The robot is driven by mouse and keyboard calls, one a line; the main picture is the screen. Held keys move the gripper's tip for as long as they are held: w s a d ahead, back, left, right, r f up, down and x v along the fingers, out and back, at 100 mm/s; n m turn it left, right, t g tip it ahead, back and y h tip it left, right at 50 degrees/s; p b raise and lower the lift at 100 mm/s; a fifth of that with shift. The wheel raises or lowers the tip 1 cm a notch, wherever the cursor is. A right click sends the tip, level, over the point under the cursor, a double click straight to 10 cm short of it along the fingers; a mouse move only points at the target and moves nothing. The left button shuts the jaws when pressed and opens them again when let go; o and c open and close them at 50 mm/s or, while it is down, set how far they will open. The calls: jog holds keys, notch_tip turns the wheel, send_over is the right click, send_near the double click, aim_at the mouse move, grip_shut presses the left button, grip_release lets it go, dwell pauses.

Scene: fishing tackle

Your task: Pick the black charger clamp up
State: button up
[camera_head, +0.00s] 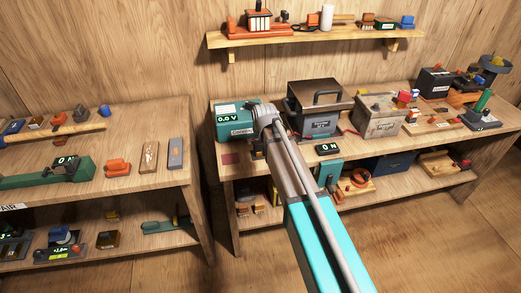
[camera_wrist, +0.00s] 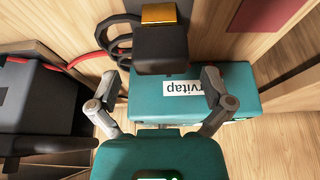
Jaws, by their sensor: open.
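The black clamp (camera_wrist: 160,48) shows in the wrist view as a dark block with a gold-coloured piece at its far end. A small part of what seems to be the clamp (camera_head: 257,152) shows in the head view beside my arm, which hides the rest. My gripper (camera_wrist: 161,80) is open, its fingers apart on either side of the clamp's near end in the picture. Nothing is held between them. I cannot tell the height gap. In the head view my gripper (camera_head: 265,118) is beside the charger (camera_head: 232,122).
A dark battery box (camera_head: 315,105) stands right of my gripper. A red cable (camera_wrist: 82,60) and black cable loops (camera_wrist: 117,32) lie left of the clamp in the wrist view. A red patch (camera_head: 230,158) lies near the bench's front edge. A shelf (camera_head: 300,35) hangs above.

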aim_at(259, 142)
jog(key=shift+b+x, duration=1.45)
jog(key=shift+x, duration=0.5)
jog(key=shift+s, duration=0.1)
jog(key=c, duration=1.1)
jog(key=shift+r, duration=0.25)
jog(key=shift+c, duration=0.2)
notch_tip(259, 142, up, 3)
jog(key=p, duration=0.3)
jog(key=shift+f, duration=0.1)
jog(key=s+d+r+p, duration=0.8)
jog(key=d+r+p, duration=0.1)
jog(key=d+p, duration=0.1)
jog(key=shift+d+r, duration=0.4)
jog(key=shift+d, duration=0.2)
jog(key=shift+s, duration=0.15)
